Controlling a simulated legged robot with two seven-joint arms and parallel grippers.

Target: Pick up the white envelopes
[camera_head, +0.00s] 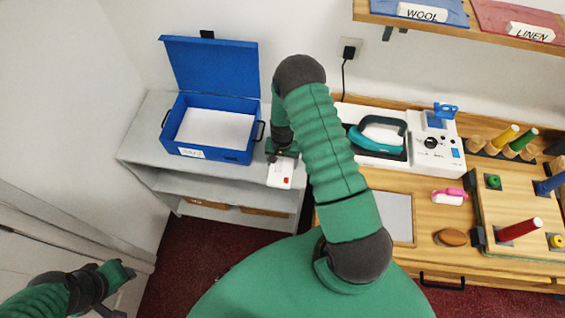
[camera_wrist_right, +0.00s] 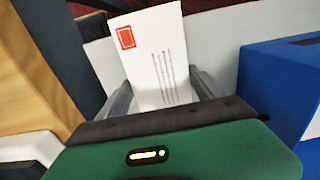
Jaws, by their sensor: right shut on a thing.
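A white envelope (camera_head: 281,173) with a red stamp is in my right gripper (camera_head: 283,153), beside the right side of the blue box on the grey shelf unit. The right wrist view shows the envelope (camera_wrist_right: 155,55) upright between the two fingers, which are shut on it. Thin printed lines run down its face. The blue box (camera_head: 245,157) stands with its lid open, and a white sheet or envelope (camera_head: 215,130) lies inside. My left gripper (camera_head: 125,272) is at the lower left, far from the box; its jaw opening is too small to judge.
The grey shelf unit (camera_head: 145,150) has a lower shelf. A wooden counter to the right holds a white machine with a teal handle (camera_head: 378,137), thread spools and a brown oval object (camera_head: 451,237). A wall shelf with labelled swatches (camera_head: 425,12) hangs above.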

